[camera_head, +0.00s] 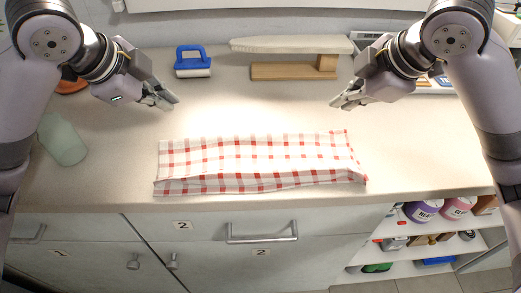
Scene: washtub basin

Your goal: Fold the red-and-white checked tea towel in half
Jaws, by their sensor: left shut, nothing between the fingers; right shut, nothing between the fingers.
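The red-and-white checked tea towel (255,160) lies on the countertop near its front edge. It is a wide, low strip with a layer lying over another and a crease along its front part. Its right end is slightly uneven. My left gripper (172,102) is shut and empty, above the counter beyond the towel's left end. My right gripper (335,104) is shut and empty, beyond the towel's right part. Neither gripper touches the towel.
A blue-handled brush (193,62) and a small ironing board (293,56) on a wooden base stand at the back. A pale green cup (62,140) is at the left. Shelves with jars (422,210) are below right. The counter between the grippers is clear.

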